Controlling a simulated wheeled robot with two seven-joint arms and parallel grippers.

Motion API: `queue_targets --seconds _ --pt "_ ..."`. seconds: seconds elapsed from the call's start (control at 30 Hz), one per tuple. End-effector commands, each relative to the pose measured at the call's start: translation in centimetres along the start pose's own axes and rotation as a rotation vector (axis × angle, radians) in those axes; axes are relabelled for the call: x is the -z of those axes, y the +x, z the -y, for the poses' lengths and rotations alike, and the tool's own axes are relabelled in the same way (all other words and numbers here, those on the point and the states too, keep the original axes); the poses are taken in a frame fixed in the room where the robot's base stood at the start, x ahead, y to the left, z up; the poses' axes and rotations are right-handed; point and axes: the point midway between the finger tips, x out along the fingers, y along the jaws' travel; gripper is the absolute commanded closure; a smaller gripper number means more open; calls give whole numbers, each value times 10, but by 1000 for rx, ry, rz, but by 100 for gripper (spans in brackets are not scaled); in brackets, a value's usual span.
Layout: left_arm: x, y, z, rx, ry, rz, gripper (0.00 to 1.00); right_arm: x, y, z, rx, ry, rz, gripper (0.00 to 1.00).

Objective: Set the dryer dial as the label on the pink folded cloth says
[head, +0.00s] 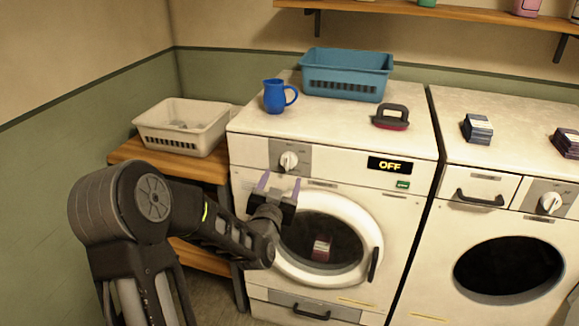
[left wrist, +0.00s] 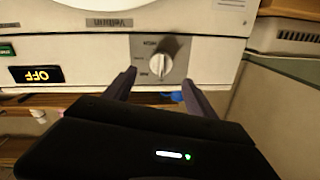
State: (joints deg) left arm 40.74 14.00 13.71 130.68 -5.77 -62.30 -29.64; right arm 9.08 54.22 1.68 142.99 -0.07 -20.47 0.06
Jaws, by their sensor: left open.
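The dryer dial (head: 289,160) is a white knob on a grey plate at the upper left of the left machine's front; it also shows in the left wrist view (left wrist: 160,65). The dryer's display (head: 390,165) reads OFF. My left gripper (head: 280,188) is open and empty, just below and in front of the dial, its fingers apart from it. A small reddish-pink folded cloth (head: 321,255) with a pale patch shows in the round door window; I cannot read any label or tell whether it is inside or reflected. My right gripper is out of view.
Dark folded cloths (head: 477,130) lie on the right machine, which has another dial (head: 549,203). A white basket (head: 183,127) sits on a wooden bench to the left.

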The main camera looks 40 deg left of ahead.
Motion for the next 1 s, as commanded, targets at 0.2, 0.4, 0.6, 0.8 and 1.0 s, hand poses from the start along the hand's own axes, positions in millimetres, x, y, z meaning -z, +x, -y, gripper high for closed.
queue_targets --seconds 0.2,0.4,0.6,0.8,1.0 --pt "1 11 0 0 -2 1 35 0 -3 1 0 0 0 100" --pt "1 40 1 1 -2 2 35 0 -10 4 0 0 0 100" --pt "0 68 0 0 -2 1 35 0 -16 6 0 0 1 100" --pt "-1 78 0 0 -1 2 35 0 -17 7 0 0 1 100" --pt "-1 78 0 0 -1 2 35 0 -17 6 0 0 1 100"
